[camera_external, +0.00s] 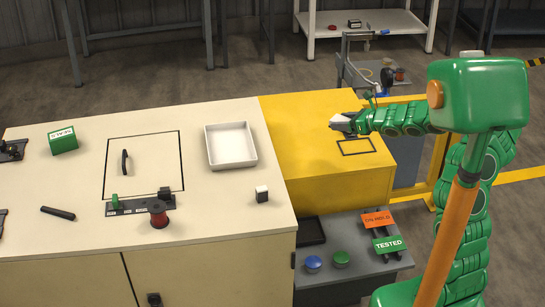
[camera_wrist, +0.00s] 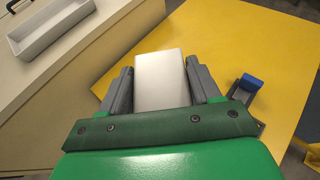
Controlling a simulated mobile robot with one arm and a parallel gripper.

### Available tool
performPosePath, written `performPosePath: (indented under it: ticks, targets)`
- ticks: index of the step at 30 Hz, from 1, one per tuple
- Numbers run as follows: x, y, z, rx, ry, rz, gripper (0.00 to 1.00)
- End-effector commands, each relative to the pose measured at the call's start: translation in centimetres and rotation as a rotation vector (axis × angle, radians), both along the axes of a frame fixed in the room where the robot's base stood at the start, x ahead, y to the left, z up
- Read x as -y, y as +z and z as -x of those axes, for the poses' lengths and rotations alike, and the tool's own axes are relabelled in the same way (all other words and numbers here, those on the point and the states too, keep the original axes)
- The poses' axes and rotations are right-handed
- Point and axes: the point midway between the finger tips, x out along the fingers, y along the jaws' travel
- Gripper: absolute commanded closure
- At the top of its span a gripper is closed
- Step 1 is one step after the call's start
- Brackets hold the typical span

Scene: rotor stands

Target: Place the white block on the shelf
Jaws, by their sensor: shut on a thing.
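My gripper (camera_external: 345,124) is at the end of my green arm, above the yellow tabletop. In the wrist view my gripper (camera_wrist: 160,75) has its two grey fingers closed on the sides of a white block (camera_wrist: 162,88). The white block (camera_external: 342,118) shows only in small part in the external view. A white-framed shelf (camera_external: 385,21) stands at the back, past the yellow table, with a small dark and white item on its upper board. My gripper and the block are well apart from it.
The yellow table (camera_external: 290,117) bears a black outlined rectangle (camera_external: 357,147). A grey stand (camera_external: 365,73) with small items is behind the yellow table.

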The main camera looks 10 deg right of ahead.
Motion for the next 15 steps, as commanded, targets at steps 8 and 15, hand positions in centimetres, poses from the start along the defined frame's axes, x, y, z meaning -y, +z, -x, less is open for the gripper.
performPosePath:
  ticks: [8, 15]
  targets:
    - [0.9, 3.7, -0.1, 0.002, -0.056, 0.005, 0.7]
    - [2.0, 6.3, -0.2, 0.0, -0.129, 0.005, 0.7]
